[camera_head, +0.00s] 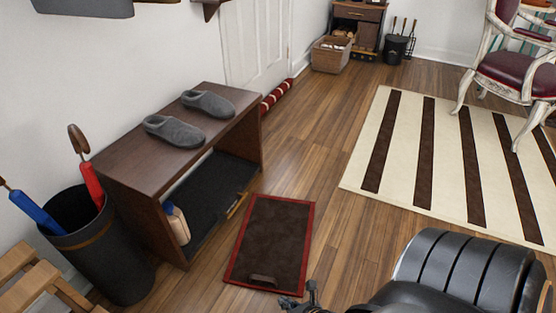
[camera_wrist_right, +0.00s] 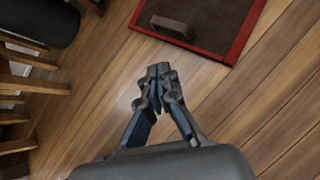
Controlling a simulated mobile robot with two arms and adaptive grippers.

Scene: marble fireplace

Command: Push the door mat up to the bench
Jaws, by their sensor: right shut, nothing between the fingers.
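The door mat (camera_head: 270,235) is dark brown with a red border and lies flat on the wooden floor, with a small dark block (camera_head: 263,279) on its near end. It lies a little to the right of the brown bench (camera_head: 183,133), with a narrow strip of floor between them. My right gripper (camera_head: 313,289) is at the bottom of the head view, just past the mat's near right corner. In the wrist view the right gripper (camera_wrist_right: 158,70) is shut and empty, apart from the mat (camera_wrist_right: 225,18) and its block (camera_wrist_right: 170,27). My left gripper is not in view.
Grey slippers (camera_head: 190,119) sit on the bench, and a black tray (camera_head: 208,195) lies under it. A black umbrella bin (camera_head: 95,245) and a wooden slatted piece (camera_head: 38,285) stand at the left. A striped rug (camera_head: 440,165) lies at the right. Floor between mat and rug is clear.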

